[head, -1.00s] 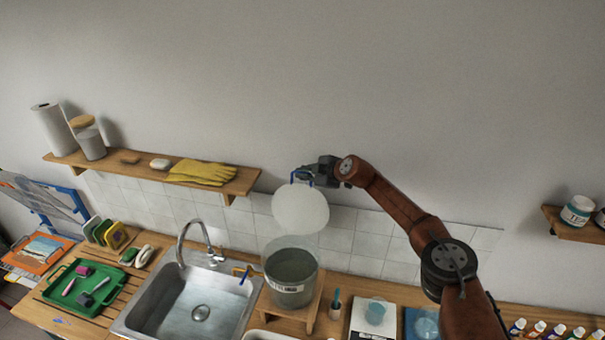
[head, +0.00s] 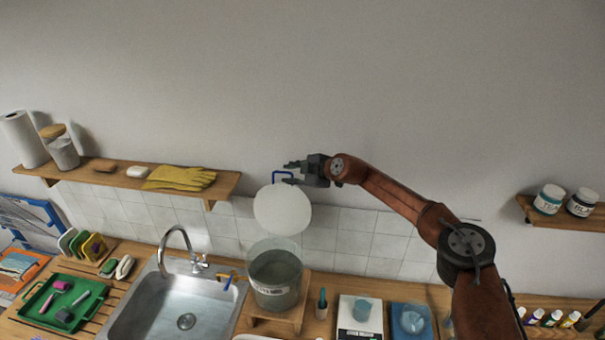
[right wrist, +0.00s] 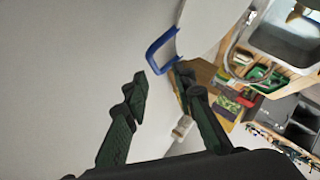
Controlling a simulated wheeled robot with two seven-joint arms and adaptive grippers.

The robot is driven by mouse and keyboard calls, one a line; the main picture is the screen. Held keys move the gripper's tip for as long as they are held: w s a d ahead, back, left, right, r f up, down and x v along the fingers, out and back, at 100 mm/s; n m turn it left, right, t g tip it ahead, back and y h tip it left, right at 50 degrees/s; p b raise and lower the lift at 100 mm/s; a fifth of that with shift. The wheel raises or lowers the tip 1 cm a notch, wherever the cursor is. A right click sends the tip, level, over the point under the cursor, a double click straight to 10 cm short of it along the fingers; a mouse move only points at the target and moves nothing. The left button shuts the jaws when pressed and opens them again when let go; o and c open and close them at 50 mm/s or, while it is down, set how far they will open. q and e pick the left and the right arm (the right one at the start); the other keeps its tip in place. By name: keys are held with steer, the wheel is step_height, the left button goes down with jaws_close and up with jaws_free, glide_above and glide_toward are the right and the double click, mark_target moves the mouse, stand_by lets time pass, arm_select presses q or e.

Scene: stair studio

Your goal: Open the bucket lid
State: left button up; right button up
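The bucket (head: 275,286) is a grey translucent pail with a label on a wooden stand right of the sink. Its round white lid (head: 282,211) stands raised, nearly upright, above the bucket's back rim, leaving the mouth uncovered. A blue loop handle (head: 276,176) is at the lid's top edge. My right gripper (head: 288,172) is beside the handle with its fingers apart. The right wrist view shows the open fingers (right wrist: 160,78) with nothing between them, and the blue handle (right wrist: 152,52) just beyond the tips. My left gripper is not in view.
A wall shelf (head: 224,184) with yellow gloves (head: 180,178) is left of the lid. The sink (head: 150,308) and its tap (head: 177,238) are left of the bucket. A scale (head: 359,315) stands to the right. The wall is close behind the lid.

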steer(key=v, duration=0.7)
steer(key=shift+s, duration=0.2)
steer(key=shift+d, duration=0.1)
